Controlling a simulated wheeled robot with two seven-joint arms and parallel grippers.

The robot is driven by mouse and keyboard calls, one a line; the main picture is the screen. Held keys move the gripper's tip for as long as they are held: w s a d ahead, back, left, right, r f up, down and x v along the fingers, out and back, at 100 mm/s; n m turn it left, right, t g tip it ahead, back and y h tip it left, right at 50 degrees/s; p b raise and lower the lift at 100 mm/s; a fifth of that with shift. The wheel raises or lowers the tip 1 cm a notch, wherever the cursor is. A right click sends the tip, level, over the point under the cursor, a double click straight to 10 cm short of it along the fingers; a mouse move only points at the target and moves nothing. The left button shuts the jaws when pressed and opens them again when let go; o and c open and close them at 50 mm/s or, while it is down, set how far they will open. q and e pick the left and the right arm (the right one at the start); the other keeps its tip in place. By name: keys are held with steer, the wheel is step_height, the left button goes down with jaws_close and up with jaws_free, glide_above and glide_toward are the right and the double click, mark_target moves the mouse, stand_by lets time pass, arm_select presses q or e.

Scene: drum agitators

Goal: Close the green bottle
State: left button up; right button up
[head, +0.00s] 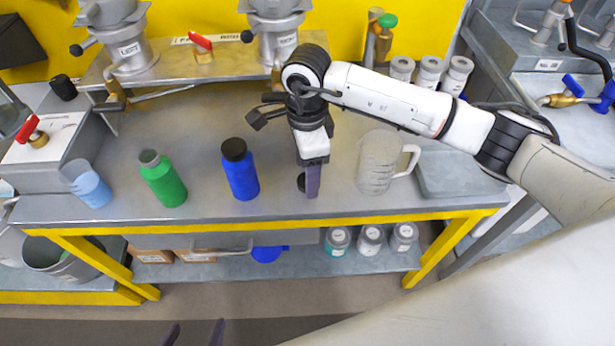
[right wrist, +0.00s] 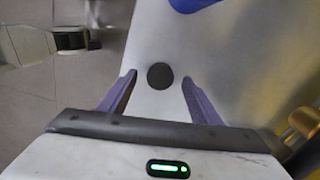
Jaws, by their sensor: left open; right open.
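The green bottle (head: 163,180) stands upright on the workbench at the left, its grey neck uncapped. A round black cap (head: 301,183) lies on the bench right of the blue bottle. It also shows in the right wrist view (right wrist: 160,76), between my right gripper's spread fingers, with space on both sides. My right gripper (head: 310,184) is open, pointing down at the cap and partly hiding it in the head view. My left gripper (head: 195,333) is open and empty at the bottom edge of the head view, in front of the bench; only its fingertips show.
A blue bottle (head: 240,170) with a black cap stands between the green bottle and my right gripper. Valves and drum fittings line the back.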

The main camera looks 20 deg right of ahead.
steer(key=shift+f, duration=0.75)
steer(key=shift+c, duration=0.4)
steer(key=c, duration=1)
steer(key=shift+r, duration=0.1)
step_height(320, 180, up, 10)
steer(key=shift+f+b, duration=0.1)
steer(key=shift+b, duration=0.4)
